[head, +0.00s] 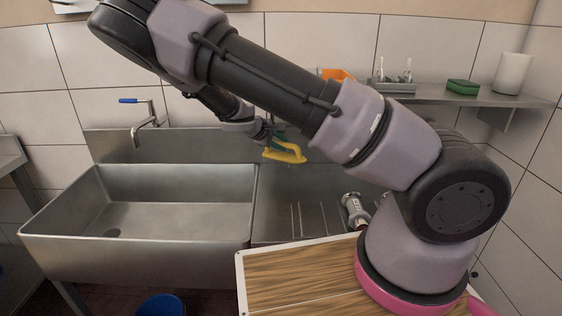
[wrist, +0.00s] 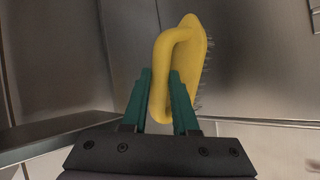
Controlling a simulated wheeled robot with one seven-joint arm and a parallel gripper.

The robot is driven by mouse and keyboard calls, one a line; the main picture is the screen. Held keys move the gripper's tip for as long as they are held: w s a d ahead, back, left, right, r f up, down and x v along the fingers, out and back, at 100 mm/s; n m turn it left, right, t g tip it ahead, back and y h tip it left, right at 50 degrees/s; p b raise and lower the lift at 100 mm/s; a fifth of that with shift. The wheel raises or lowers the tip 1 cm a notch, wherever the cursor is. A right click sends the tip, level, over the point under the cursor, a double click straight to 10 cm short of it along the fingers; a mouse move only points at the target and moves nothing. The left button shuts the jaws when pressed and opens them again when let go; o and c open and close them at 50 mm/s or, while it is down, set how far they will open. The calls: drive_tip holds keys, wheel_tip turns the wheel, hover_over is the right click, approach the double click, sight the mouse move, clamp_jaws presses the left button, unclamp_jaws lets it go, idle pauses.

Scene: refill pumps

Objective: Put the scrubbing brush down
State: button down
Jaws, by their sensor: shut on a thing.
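The scrubbing brush (head: 284,153) is yellow with a loop handle. In the head view it hangs in the air in front of the steel backsplash, above the drainboard to the right of the sink basin. My gripper (head: 268,138) is shut on it, with the arm reaching in from the right. In the wrist view the brush (wrist: 182,65) is held by its handle between the green fingers of my gripper (wrist: 168,98). Its bristles point to the right there. The brush appears clear of any surface, though its exact height cannot be told.
The sink basin (head: 140,205) is empty, with a blue-handled tap (head: 146,125) behind it. The drainboard (head: 300,215) has free room; a metal pump-like item (head: 354,208) stands at its right. A shelf (head: 470,97) holds a green sponge (head: 463,87) and a white cylinder (head: 512,73).

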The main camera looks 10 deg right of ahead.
sight(278, 159)
wheel_tip(278, 159, down, 2)
drive_tip(key=shift+w+f, duration=0.1)
drive_tip(key=shift+f, duration=0.05)
wheel_tip(278, 159, down, 4)
drive_tip(key=shift+d+f, duration=0.1)
drive_tip(key=shift+f, duration=0.05)
drive_tip(key=shift+w+f, duration=0.2)
drive_tip(key=c, duration=0.7)
unclamp_jaws()
